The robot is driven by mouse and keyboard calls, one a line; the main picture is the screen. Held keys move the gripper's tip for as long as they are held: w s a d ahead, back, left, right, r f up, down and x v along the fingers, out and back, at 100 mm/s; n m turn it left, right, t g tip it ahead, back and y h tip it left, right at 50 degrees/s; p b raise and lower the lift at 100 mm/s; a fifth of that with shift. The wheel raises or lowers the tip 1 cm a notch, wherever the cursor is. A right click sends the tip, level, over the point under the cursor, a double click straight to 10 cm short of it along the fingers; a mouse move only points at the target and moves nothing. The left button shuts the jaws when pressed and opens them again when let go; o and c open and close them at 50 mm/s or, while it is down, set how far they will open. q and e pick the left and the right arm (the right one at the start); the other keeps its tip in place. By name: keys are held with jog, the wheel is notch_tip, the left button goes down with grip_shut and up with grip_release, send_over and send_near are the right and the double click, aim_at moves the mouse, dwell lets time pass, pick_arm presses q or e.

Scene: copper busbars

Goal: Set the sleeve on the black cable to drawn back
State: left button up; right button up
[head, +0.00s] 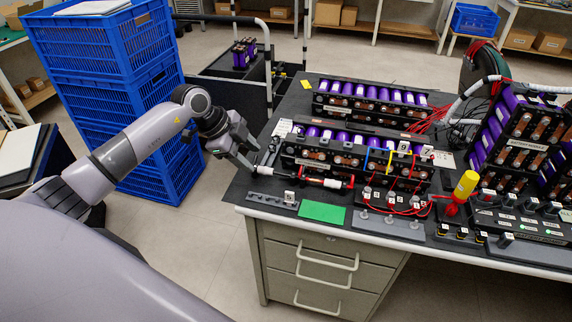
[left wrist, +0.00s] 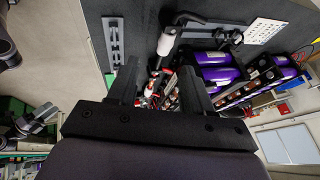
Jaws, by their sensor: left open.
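The black cable (left wrist: 184,18) lies at the left end of the front battery module, with a white sleeve (left wrist: 166,42) around it. In the head view the black cable (head: 270,152) shows small beside my left gripper; I cannot tell clearly how far the sleeve is along it. My left gripper (head: 249,160) is open, with nothing seen between its fingers, above the left part of the bench. In the left wrist view its fingers (left wrist: 157,78) stand apart, with the sleeve beyond their tips. My right gripper is not in view.
A red cable with a white sleeve (head: 333,184) lies in front of the front battery module (head: 350,163). A grey rack (head: 270,198) and green mat (head: 322,213) lie at the bench's front edge. A yellow-handled tool (head: 466,184) stands to the right. Blue crates (head: 110,50) are stacked at left.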

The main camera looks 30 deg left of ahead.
aim_at(262, 168)
pick_arm(q)
jog(key=shift+y, duration=0.4)
jog(key=shift+w+a+x, duration=0.1)
jog(key=shift+a+x, duration=0.05)
jog(key=shift+x, duration=1)
jog(key=shift+w+a+x, duration=0.1)
jog(key=shift+a+x, duration=0.05)
jog(key=shift+x, duration=0.95)
jog(key=shift+w+a+x, duration=0.1)
jog(key=shift+a+x, duration=0.05)
jog(key=shift+x, duration=1)
